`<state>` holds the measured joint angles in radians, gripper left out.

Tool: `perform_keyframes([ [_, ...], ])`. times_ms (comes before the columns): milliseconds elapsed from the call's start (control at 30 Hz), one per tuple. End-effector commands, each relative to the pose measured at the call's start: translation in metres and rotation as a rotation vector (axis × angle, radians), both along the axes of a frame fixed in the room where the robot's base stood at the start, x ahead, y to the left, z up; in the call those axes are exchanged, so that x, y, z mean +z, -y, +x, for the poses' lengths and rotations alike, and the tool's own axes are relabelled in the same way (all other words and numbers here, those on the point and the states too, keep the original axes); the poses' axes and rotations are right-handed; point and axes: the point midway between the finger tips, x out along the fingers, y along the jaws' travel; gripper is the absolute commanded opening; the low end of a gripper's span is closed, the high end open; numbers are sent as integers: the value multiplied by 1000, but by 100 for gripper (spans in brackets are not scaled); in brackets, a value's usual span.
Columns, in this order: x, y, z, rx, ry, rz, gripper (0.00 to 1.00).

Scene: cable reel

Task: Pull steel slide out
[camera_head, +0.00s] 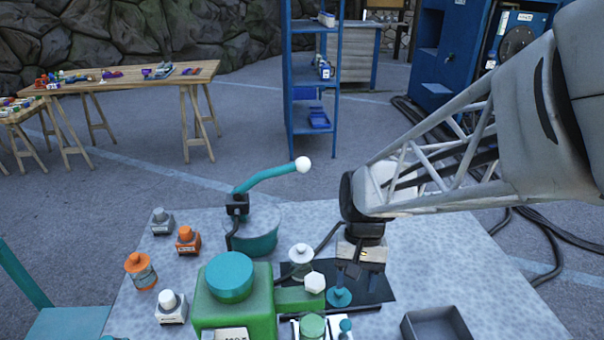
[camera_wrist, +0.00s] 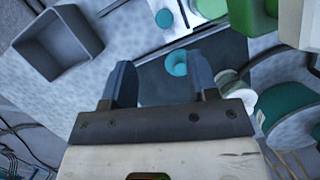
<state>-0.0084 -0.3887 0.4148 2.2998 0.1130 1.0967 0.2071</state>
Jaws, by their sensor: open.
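My gripper (camera_head: 350,275) is open and empty, pointing down over a dark mat (camera_head: 375,284) on the table. In the wrist view its two fingers (camera_wrist: 162,82) are spread apart. A teal round knob (camera_head: 338,297) stands on the mat just below the fingertips; in the wrist view the knob (camera_wrist: 176,63) shows between them, nearer the right finger. I cannot tell whether it touches a finger. No steel slide can be made out for sure; a pale plate (camera_wrist: 176,32) with a smaller teal knob (camera_wrist: 164,18) lies beyond the mat's edge, partly cut off by the frame.
A green housing (camera_head: 240,312) with a teal cap stands left of my gripper. A white hexagonal knob (camera_head: 315,282) and a white spool (camera_head: 301,256) are close by. A grey open bin (camera_head: 437,324) is at the front right. A teal crank (camera_head: 270,178) rises behind. The table's right side is clear.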

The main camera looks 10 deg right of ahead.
Motion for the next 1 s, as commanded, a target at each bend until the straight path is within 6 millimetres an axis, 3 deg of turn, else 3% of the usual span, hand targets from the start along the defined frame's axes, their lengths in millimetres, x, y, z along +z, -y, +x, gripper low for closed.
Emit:
perform_keyframes([
  [200, -26, -4, 8, -38, -89, 5, 54],
  [767, -32, -5, 7, -45, -101, 6, 54],
  [1000, -48, -7, 1, -45, -102, 7, 54],
])
